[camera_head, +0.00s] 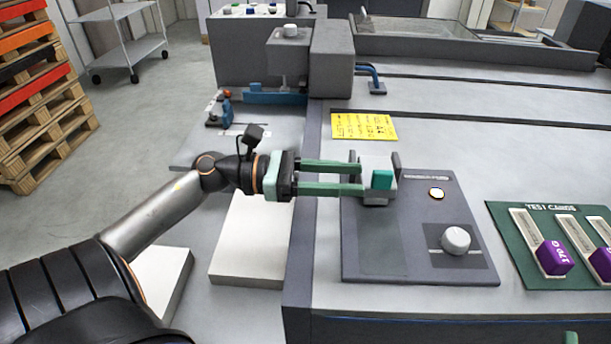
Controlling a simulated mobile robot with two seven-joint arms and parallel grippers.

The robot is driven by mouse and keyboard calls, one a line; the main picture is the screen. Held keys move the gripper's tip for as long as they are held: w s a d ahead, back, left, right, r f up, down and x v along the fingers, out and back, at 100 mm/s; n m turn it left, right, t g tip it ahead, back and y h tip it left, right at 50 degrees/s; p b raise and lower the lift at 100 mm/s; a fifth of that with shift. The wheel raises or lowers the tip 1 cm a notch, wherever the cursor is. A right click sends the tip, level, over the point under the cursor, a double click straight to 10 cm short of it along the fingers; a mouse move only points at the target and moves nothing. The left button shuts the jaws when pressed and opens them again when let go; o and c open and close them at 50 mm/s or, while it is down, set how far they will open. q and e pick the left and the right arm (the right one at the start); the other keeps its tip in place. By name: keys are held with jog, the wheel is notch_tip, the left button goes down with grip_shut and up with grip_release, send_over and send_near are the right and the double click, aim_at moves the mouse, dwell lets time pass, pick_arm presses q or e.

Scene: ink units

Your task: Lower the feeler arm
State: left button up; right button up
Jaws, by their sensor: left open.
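My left gripper (362,177) is open, with its two green fingers pointing right over the left part of a dark grey control panel (390,255). A teal block (382,180) on a grey mount sits at the fingertips; I cannot tell whether they touch it. The panel also has a round white knob (455,240) and a pale round button (436,194). Behind it, a grey machine (332,60) carries a blue bar (275,98) and a bent blue arm (372,80). I cannot tell which part is the feeler arm. A green tip, probably my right gripper (571,338), shows at the bottom edge.
A yellow note (363,126) lies behind the panel. A green board (540,215) with purple gauge blocks (555,257) is at right. A long grey tray (470,45) stands at the back. Wooden pallets (35,90) and a cart (120,45) stand left.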

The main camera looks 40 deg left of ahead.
pick_arm(q)
jog(key=v, duration=0.6)
jog(key=shift+s+a, duration=0.2)
jog(key=shift+a, duration=0.05)
dwell(0.3)
